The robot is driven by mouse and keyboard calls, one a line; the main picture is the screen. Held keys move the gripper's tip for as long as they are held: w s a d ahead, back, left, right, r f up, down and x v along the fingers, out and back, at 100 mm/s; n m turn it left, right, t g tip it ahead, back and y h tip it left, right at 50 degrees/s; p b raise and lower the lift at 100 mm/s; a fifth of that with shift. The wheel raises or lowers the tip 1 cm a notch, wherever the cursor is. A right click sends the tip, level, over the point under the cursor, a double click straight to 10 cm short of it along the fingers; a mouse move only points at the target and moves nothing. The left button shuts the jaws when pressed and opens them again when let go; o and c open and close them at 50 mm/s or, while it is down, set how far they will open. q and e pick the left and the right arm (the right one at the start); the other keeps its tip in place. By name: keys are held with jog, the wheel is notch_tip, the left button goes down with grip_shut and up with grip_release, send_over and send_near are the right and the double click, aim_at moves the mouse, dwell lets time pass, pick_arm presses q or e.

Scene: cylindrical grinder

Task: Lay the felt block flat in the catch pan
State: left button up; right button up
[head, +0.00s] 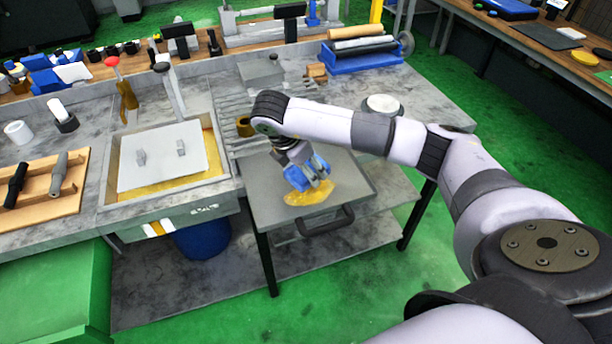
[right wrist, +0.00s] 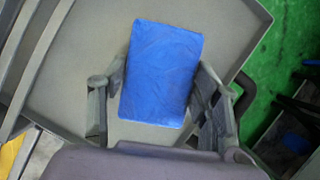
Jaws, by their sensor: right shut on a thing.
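The felt block (head: 296,179) is blue and sits between the fingers of my right gripper (head: 308,174), which is shut on it. In the right wrist view the block (right wrist: 162,72) shows its broad blue face, with a finger on each side. The catch pan (head: 268,208) is a shallow grey tray under the gripper; it fills much of the right wrist view (right wrist: 75,70). A yellow puddle (head: 325,192) lies on the pan floor just below the block. I cannot tell whether the block touches the pan. My left gripper is not in view.
A black handle (head: 325,222) sticks out at the pan's front. Left of the pan is a basin with a pale plate (head: 160,155) and yellow liquid. A slatted grate (head: 235,110) lies behind the pan. A white round item (head: 382,104) stands on the bench to the right.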

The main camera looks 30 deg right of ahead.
aim_at(300, 172)
notch_tip(300, 172, down, 4)
jog(key=shift+r+p, duration=0.1)
jog(key=shift+p, duration=0.3)
jog(key=o, duration=1.1)
jog(key=shift+c, duration=0.2)
jog(key=b+v, duration=0.2)
jog(key=v, duration=0.4)
jog(key=shift+w+a+r, duration=0.1)
jog(key=shift+a, duration=0.05)
jog(key=v, duration=0.5)
jog(key=shift+r+p, duration=0.35)
jog(key=shift+r, duration=0.05)
